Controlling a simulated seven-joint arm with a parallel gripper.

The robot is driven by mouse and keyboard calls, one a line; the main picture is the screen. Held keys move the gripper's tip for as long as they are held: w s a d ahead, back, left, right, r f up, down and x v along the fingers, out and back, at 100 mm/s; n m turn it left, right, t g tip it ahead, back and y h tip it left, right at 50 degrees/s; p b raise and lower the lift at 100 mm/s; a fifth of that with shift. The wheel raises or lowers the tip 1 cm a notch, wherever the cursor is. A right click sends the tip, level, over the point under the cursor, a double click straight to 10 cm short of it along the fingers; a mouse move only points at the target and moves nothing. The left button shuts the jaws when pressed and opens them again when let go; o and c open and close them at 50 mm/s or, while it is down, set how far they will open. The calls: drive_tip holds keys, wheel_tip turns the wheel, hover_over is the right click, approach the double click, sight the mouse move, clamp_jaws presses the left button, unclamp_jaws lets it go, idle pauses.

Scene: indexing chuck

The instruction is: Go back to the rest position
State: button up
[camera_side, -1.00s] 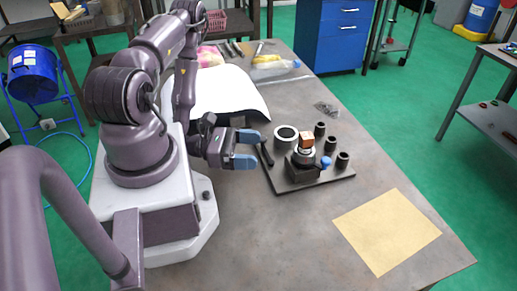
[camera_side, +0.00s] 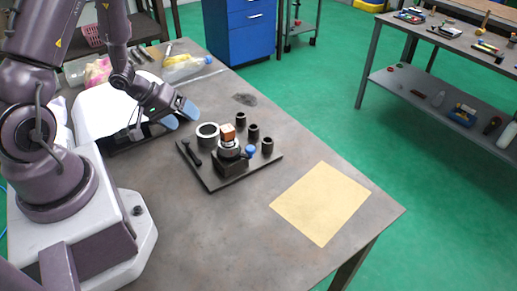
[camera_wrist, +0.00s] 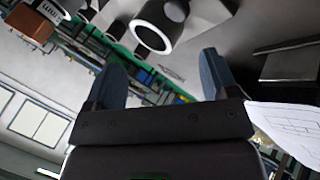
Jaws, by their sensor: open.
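My gripper (camera_side: 179,115) is open and empty, its two blue fingertips apart, behind and left of the dark plate (camera_side: 212,180) and clear of it. It also shows in the wrist view (camera_wrist: 161,65), with nothing between the fingers. On the plate stands a dark chuck (camera_side: 230,165) with a copper-brown block (camera_side: 228,132) on top and a blue knob (camera_side: 250,151) at its side. In the wrist view the block (camera_wrist: 29,22) is at the top left, partly cut off.
A pale-topped ring (camera_side: 207,130), several dark cylinders (camera_side: 253,132) and a black handle-like bar (camera_side: 192,153) are on the plate. A tan sheet (camera_side: 320,203) lies to the right. A bottle (camera_side: 185,67) and white sheet (camera_side: 105,108) lie farther back. The front table top is clear.

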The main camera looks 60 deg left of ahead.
drive_tip(key=w+d+r+m+y, duration=0.1)
drive_tip(key=w+r+m+y, duration=0.15)
drive_tip(key=r, duration=0.75)
drive_tip(key=w+d+r+m+y, duration=0.15)
drive_tip(key=r+y, duration=0.25)
drive_tip(key=r, duration=0.5)
drive_tip(key=s+d+r+m+h, duration=0.2)
drive_tip(key=s+d+r, duration=0.2)
drive_tip(key=s+d, duration=0.2)
drive_tip(key=s+d+r+m+g+h, duration=0.1)
drive_tip(key=s+d+r+m, duration=0.1)
drive_tip(key=s+d+r, duration=0.2)
drive_tip(key=s+d, duration=0.2)
drive_tip(key=d, duration=0.2)
drive_tip(key=shift+d+r+g+h, duration=0.3)
drive_tip(key=shift+d+h, duration=0.05)
